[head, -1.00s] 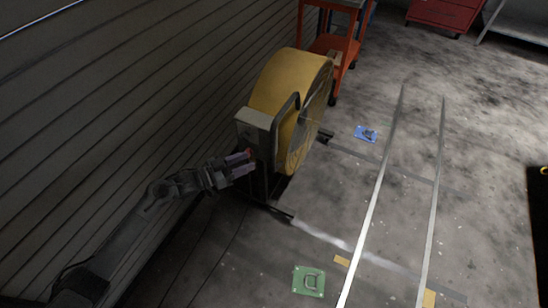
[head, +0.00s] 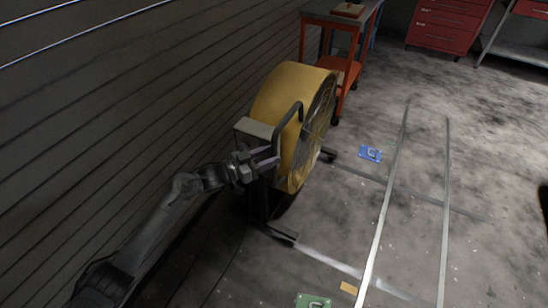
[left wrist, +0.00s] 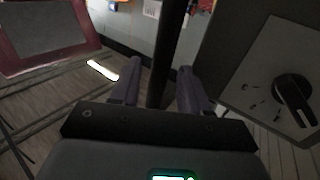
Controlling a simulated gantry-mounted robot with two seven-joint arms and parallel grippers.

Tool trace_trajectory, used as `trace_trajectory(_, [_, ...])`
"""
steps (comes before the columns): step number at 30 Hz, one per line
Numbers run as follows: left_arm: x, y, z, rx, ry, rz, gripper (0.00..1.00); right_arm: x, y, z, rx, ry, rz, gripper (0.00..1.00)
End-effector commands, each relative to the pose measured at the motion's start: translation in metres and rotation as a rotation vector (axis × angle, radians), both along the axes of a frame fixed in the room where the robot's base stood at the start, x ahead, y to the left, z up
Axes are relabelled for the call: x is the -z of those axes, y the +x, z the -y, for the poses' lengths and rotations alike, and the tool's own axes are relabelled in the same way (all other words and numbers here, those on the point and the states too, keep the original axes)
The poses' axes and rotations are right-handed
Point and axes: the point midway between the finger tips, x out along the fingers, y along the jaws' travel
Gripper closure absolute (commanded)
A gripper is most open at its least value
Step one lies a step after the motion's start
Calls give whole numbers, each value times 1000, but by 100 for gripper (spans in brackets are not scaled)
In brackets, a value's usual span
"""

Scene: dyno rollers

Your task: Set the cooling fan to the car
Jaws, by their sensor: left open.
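The cooling fan (head: 287,92) is a large yellow drum on a dark wheeled stand, upright near the wall. A grey control box (head: 256,128) and a dark bent handle (head: 287,121) are on its near side. My left gripper (head: 268,160) is open beside the box and handle. In the left wrist view, a dark upright bar (left wrist: 167,50), apparently the handle, runs between the open fingers of my left gripper (left wrist: 160,88); contact cannot be told. The control box's black knob (left wrist: 293,100) is at the right there. No car is clearly identifiable; my right gripper is out of view.
Two pale rails (head: 379,220) lie on the floor right of the fan, with open floor around them. A blue floor marker (head: 370,154) and a green one (head: 312,301) lie nearby. An orange cart (head: 343,72) and red cabinet (head: 443,22) stand behind. The slatted wall is close on the left.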

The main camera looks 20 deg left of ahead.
Motion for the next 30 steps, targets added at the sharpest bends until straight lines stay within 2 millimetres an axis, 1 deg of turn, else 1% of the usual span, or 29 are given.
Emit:
trace_trajectory(1, [2,5,4,-1,-1,0,54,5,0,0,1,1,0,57])
trace_trajectory(6, [1,15,12,-1,0,0,54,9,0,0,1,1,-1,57])
trace_trajectory(17, [0,17,15,-1,0,0,54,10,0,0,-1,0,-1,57])
trace_trajectory(20, [0,17,15,-1,0,0,67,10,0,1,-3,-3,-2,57])
trace_trajectory(21, [0,17,15,-1,0,0,73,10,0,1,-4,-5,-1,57])
trace_trajectory(26, [0,17,15,-1,0,0,97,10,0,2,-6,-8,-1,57])
trace_trajectory(27, [0,17,15,-1,0,0,100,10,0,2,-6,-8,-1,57])
trace_trajectory(30, [0,17,15,-1,0,0,100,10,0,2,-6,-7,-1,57])
